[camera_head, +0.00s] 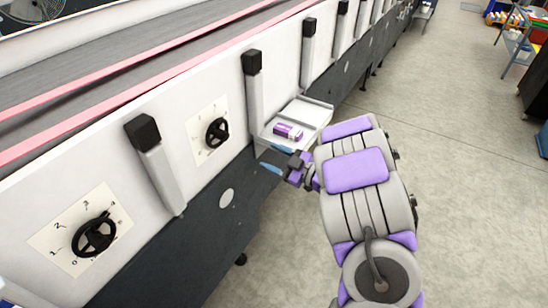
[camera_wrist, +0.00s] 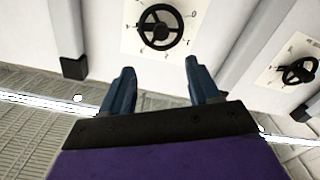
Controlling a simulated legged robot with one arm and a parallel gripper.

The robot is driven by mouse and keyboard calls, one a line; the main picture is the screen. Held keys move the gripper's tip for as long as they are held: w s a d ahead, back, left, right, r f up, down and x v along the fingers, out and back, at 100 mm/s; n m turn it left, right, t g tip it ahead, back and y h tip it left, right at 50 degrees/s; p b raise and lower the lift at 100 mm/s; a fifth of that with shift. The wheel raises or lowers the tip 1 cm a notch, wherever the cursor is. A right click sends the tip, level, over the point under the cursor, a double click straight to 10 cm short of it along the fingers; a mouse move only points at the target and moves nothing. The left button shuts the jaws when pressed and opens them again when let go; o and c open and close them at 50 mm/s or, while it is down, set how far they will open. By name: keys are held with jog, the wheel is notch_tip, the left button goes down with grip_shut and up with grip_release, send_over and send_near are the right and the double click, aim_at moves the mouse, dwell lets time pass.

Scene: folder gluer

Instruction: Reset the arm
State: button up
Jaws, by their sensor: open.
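My arm, grey with purple pads, reaches from the lower right toward the machine in the head view. My gripper (camera_head: 272,160) has two blue fingers, spread apart with nothing between them. It is in front of the machine's side, just below and left of a small white tray (camera_head: 318,117). In the wrist view my gripper (camera_wrist: 160,88) shows its fingers apart, with a black handwheel (camera_wrist: 161,27) on a numbered dial plate beyond them. I cannot tell the exact gap to the machine.
The long white and dark machine (camera_head: 225,235) runs along the left, with black-capped posts (camera_head: 165,175) and handwheels (camera_head: 94,235) sticking out. A purple and white box (camera_head: 288,131) lies on the tray. Grey floor (camera_head: 460,140) is open to the right. A shelf rack (camera_head: 515,45) stands far right.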

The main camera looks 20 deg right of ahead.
dwell(0.4)
jog(key=w+d+r+m+g+h, duration=0.1)
jog(key=w+d+r+m+h, duration=0.2)
jog(key=d+h, duration=0.5)
jog(key=s+d+r+m+g+h, duration=0.25)
jog(key=s+m+g+h, duration=0.35)
jog(key=s, duration=0.3)
jog(key=s+a+m+g+y, duration=0.1)
jog(key=s+a+g, duration=0.2)
jog(key=s+a, duration=0.4)
jog(key=s+a+f+m+g+y+b, duration=0.1)
jog(key=s+a+g, duration=0.2)
jog(key=s+a, duration=0.4)
jog(key=s+a+m+g+y, duration=0.1)
jog(key=s+a+g, duration=0.2)
jog(key=s, duration=1.6)
jog(key=a, duration=0.4)
jog(key=shift+f, duration=0.25)
